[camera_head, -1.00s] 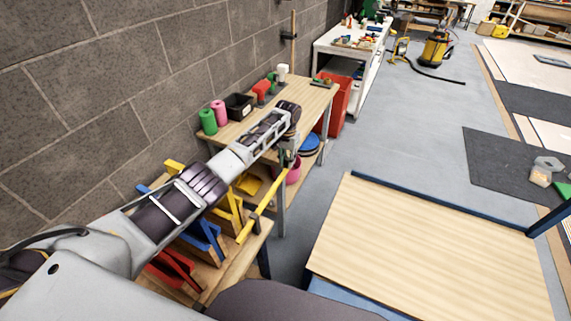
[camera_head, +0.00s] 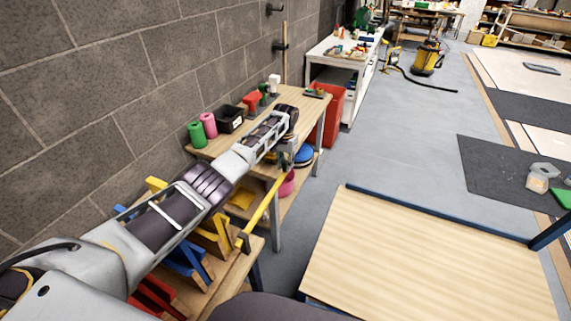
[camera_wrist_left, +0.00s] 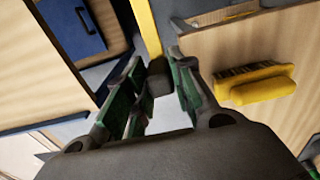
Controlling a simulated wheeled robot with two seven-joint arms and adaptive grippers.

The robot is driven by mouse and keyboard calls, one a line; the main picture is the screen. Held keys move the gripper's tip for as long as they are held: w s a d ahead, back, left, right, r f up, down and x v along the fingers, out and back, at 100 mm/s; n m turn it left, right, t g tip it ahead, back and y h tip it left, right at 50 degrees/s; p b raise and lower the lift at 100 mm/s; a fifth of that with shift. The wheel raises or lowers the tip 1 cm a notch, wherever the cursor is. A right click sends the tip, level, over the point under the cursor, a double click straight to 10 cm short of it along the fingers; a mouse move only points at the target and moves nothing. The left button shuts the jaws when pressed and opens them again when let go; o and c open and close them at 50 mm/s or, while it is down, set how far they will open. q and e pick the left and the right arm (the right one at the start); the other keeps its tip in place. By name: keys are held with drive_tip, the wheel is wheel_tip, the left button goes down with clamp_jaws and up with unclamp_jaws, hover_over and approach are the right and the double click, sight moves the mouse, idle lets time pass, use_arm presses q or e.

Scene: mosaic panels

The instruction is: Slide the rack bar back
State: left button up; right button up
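The yellow rack bar (camera_head: 262,212) runs along the front of the low wooden rack (camera_head: 236,266), beside its yellow, blue and red pieces. Its near end has a dark fitting. My left gripper (camera_head: 285,160) is at the bar's far end, partly hidden by its own wrist. In the left wrist view the yellow bar (camera_wrist_left: 145,28) ends in a dark knob (camera_wrist_left: 159,76) between the green-padded fingers of my left gripper (camera_wrist_left: 157,82). My right gripper is not in view.
A wooden bench (camera_head: 303,102) with rolls and a black bin (camera_head: 230,119) stands beyond the rack against the block wall. A yellow brush (camera_wrist_left: 258,84) lies near the fingers in the wrist view. A wood-topped table (camera_head: 430,255) stands at right, with grey floor between.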

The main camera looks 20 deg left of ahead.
use_arm(q)
drive_tip(key=o, duration=0.4)
drive_tip(key=shift+r, duration=6)
